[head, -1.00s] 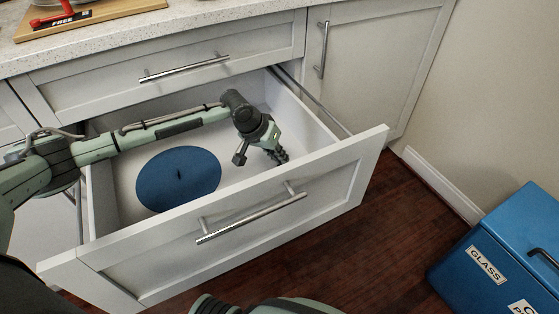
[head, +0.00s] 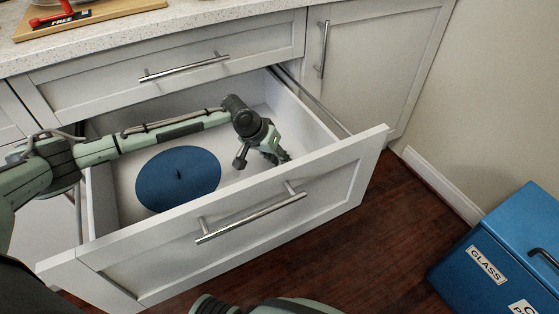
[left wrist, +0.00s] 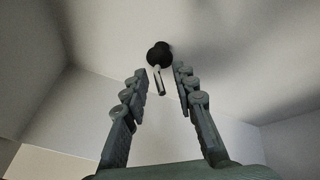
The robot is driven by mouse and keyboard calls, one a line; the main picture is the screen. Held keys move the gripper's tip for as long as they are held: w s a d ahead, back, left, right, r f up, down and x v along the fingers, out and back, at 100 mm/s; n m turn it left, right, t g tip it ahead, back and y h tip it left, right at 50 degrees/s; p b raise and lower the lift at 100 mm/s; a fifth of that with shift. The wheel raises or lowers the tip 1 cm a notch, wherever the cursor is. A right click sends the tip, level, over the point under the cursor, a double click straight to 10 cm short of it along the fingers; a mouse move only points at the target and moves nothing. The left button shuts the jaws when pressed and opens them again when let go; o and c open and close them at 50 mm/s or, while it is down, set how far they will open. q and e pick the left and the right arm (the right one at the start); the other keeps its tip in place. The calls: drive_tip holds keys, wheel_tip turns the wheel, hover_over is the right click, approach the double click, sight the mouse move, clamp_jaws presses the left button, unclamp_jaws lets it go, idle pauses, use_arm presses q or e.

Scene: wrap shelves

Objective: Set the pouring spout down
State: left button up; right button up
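The pouring spout (left wrist: 160,57) shows in the left wrist view as a black stopper with a thin metal tube. It appears to rest on the pale drawer floor, just beyond and between my left fingertips. My left gripper (left wrist: 160,76) is open, with a visible gap on each side of the metal tube. In the head view my left gripper (head: 263,157) is down inside the open drawer, at its right side near the front panel. I cannot make out the spout in the head view.
The open drawer (head: 330,178) holds a round blue lid-like disc (head: 178,182) left of my gripper. Its front panel and side walls stand close around the gripper. A blue bin (head: 510,240) stands on the floor at right. The counter (head: 200,22) lies above.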

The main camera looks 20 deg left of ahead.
use_arm(q)
drive_tip(key=p+v, duration=0.1)
drive_tip(key=v, duration=1.1)
use_arm(e)
drive_tip(key=shift+x, duration=1.4)
drive_tip(key=shift+s+a, duration=0.2)
drive_tip(key=shift+s, duration=0.25)
use_arm(q)
drive_tip(key=shift+c, duration=0.2)
use_arm(e)
drive_tip(key=shift+w, duration=0.1)
